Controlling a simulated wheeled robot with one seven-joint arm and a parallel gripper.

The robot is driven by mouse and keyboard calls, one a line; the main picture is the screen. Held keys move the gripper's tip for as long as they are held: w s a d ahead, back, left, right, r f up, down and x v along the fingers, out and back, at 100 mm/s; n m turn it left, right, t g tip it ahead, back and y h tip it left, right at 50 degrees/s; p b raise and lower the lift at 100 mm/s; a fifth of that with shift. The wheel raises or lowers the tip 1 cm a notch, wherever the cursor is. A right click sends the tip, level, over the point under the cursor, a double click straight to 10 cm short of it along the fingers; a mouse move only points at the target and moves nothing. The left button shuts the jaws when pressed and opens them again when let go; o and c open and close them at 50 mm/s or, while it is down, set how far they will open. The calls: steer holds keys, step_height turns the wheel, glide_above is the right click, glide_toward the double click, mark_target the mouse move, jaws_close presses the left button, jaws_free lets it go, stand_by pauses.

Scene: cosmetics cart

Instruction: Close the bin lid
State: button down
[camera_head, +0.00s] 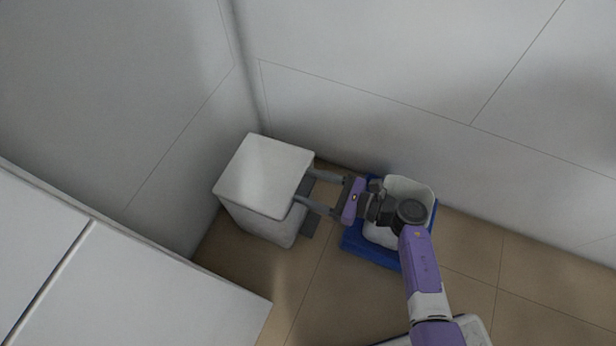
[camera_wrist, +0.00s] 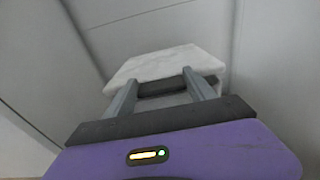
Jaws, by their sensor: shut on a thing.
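The white bin (camera_head: 258,222) stands on the floor in the corner, with its square white lid (camera_head: 265,172) over the top. In the wrist view the lid (camera_wrist: 165,64) is a pale slab with a dark strip below its near edge; I cannot tell whether it is fully down. My gripper (camera_head: 305,186) reaches in from the right, with its two grey fingers set apart at the lid's right edge. In the wrist view the gripper (camera_wrist: 160,82) has its fingertips at the lid's near edge. The exact contact is hidden.
A blue base (camera_head: 374,247) with a white container (camera_head: 407,188) stands right of the bin, partly under my arm. Grey walls (camera_head: 400,80) close in behind and left. A white cabinet (camera_head: 150,290) fills the lower left. Tan tiled floor (camera_head: 300,300) is free in front.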

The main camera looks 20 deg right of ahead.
steer(key=shift+f, duration=0.15)
steer(key=shift+c, duration=1.6)
jaws_free()
steer(key=shift+s+d, duration=0.15)
steer(key=shift+d, duration=0.05)
steer(key=p+v, duration=0.2)
steer(key=v, duration=0.5)
steer(key=shift+s+d, duration=0.1)
steer(key=shift+d, duration=0.05)
